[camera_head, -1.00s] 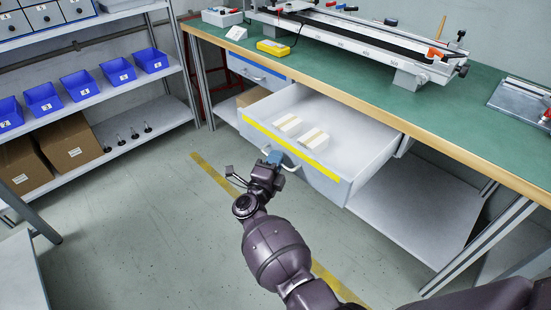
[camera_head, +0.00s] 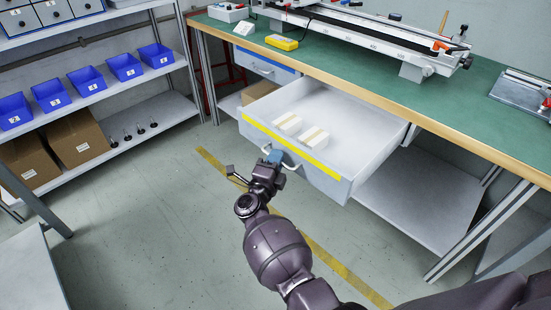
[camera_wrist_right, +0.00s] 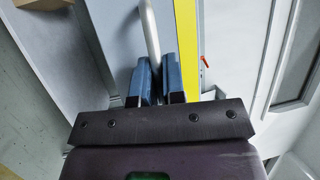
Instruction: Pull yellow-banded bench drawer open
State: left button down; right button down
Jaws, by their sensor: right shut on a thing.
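The yellow-banded drawer (camera_head: 375,132) is pulled well out from under the green-topped bench, with two small pale boxes (camera_head: 315,135) inside. Its yellow band (camera_head: 270,135) runs along the top of the front; the band also shows in the right wrist view (camera_wrist_right: 187,40). My right gripper (camera_head: 274,157) is at the drawer's front, shut on the curved metal handle (camera_head: 290,164). In the right wrist view its blue fingers (camera_wrist_right: 159,80) stand on either side of the handle bar (camera_wrist_right: 149,30). My left gripper is not in view.
The green bench (camera_head: 400,90) carries a rail fixture (camera_head: 370,40) and a yellow device (camera_head: 282,42). A blue-banded drawer (camera_head: 265,65) is shut behind the open one. Shelves with blue bins (camera_head: 88,83) and cardboard boxes (camera_head: 75,142) stand left. The floor (camera_head: 150,220) in front is open.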

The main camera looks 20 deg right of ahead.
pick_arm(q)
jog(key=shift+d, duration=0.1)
pick_arm(e)
jog(key=shift+f, duration=0.1)
jog(key=c, duration=1.2)
grip_release()
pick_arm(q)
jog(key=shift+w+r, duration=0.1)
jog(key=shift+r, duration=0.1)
